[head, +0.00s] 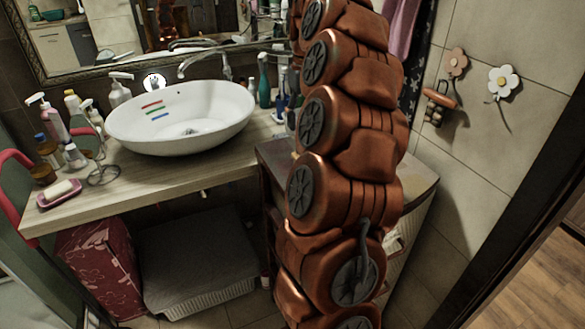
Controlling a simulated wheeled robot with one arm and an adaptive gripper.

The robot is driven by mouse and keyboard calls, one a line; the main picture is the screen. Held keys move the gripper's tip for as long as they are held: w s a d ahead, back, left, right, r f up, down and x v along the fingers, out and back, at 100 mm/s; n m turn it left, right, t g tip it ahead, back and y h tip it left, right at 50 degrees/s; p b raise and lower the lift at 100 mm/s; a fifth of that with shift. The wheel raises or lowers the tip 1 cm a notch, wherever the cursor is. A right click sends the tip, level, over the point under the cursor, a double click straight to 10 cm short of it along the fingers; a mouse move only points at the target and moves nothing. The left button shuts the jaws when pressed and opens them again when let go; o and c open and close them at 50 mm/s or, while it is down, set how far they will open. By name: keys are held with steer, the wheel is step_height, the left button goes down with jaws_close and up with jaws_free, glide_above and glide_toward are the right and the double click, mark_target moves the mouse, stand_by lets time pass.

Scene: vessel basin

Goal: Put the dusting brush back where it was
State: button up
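I cannot make out a dusting brush for certain. A small orange-brown item with darker round parts (437,104) hangs on the tiled wall at the right, by the flower hooks; I cannot tell what it is. My copper-coloured arm rises through the middle of the head view and leaves it at the top edge. My gripper is not in view, so whether it holds anything is hidden. My arm covers part of the counter and the wall behind it.
A white basin (180,118) stands on a wooden counter (150,180) with bottles (120,90) and a pink soap dish (60,193). Under it are a grey-lidded basket (195,255) and a red patterned box (100,262). A door frame (510,205) edges the right.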

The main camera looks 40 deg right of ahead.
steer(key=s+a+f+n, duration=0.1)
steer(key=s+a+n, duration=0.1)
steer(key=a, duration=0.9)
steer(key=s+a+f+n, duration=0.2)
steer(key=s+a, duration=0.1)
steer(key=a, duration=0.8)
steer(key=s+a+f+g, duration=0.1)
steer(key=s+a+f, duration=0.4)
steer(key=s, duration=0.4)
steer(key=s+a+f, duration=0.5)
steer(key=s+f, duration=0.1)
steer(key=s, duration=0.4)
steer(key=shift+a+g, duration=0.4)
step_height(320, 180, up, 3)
steer(key=p, duration=0.3)
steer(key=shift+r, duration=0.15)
